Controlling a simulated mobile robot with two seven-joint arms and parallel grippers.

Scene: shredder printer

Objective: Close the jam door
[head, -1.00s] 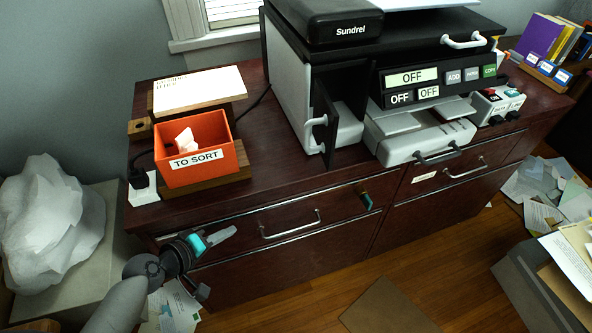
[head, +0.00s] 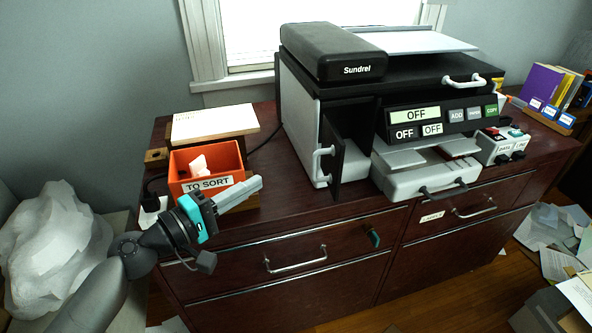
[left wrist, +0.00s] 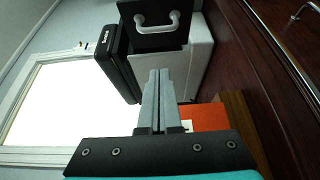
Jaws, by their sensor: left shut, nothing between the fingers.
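The jam door (head: 334,148) is a dark panel with a white handle (head: 322,160) on the front left of the Sundrel printer (head: 300,125). It stands open, swung outward, with a dark opening to its right. My left gripper (head: 254,187) is shut and empty, in front of the orange bin and left of the door, apart from it. In the left wrist view, the shut fingers (left wrist: 160,80) point toward the printer, and a dark panel (left wrist: 150,28) with a white handle (left wrist: 157,22) shows beyond them. My right gripper is not in view.
An orange TO SORT bin (head: 228,160) stands close behind my left gripper. The paper tray (head: 425,178) juts from the printer's front at right. A switch box (head: 503,146) stands further right. Drawer handles (head: 295,262) stick out from the cabinet front.

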